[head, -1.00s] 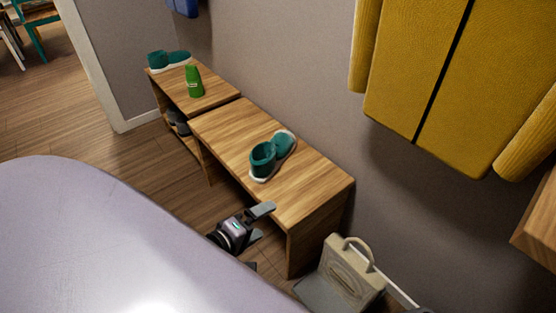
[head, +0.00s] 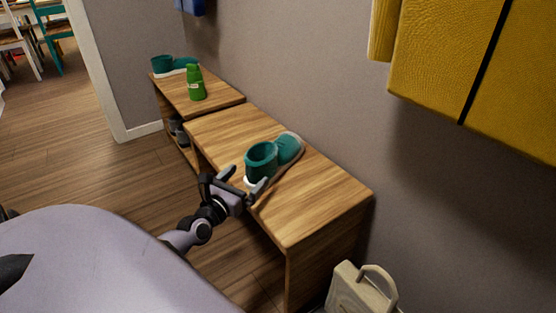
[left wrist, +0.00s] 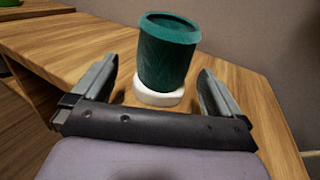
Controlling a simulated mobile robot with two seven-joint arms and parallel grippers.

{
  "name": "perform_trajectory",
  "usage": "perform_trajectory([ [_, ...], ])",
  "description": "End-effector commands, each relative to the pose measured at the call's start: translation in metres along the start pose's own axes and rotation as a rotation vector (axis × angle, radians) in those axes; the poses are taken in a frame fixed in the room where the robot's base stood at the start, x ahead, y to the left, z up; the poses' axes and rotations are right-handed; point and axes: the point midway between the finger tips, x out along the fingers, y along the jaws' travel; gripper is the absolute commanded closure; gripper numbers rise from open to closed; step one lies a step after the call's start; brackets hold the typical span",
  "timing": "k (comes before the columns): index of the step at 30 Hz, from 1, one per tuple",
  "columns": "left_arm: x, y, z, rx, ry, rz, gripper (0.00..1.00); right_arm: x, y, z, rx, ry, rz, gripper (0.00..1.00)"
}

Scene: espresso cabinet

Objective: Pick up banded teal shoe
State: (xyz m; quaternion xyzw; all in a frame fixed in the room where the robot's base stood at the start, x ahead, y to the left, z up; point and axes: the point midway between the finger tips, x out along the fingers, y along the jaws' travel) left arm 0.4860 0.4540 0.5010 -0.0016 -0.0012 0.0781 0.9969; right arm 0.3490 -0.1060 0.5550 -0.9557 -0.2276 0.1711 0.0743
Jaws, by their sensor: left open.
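A teal shoe (head: 274,157) with a white sole lies on the near wooden bench. A similar teal shoe (head: 176,66) sits on the far bench. I cannot make out a band on either. My left gripper (head: 243,183) is open at the front edge of the near bench, just short of the near shoe. In the left wrist view the near shoe's ankle part (left wrist: 168,55) stands ahead, between and beyond the two open fingers (left wrist: 158,92). The rest of that shoe is hidden behind it. My right gripper is not in view.
The near bench (head: 315,205) stands against the grey wall, with bare wood around the shoe. A beige bag (head: 358,291) stands on the floor at right. Yellow coats (head: 440,75) hang above.

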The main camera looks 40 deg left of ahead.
Motion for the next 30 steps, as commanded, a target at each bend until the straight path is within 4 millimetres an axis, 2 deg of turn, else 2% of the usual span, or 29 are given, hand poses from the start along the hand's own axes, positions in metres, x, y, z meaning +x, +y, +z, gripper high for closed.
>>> perform_trajectory([
  [8, 0.023, -0.003, 0.000, 0.000, 0.000, 0.000, 0.00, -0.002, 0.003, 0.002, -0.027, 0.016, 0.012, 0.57],
  [18, 0.060, -0.005, 0.001, 0.002, 0.000, -0.001, 0.00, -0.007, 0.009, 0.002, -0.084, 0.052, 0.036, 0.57],
  [28, 0.064, -0.006, 0.001, 0.003, 0.003, -0.002, 0.00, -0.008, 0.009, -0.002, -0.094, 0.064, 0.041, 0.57],
  [30, 0.064, -0.006, 0.001, 0.003, 0.003, -0.002, 0.23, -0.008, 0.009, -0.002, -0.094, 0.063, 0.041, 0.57],
])
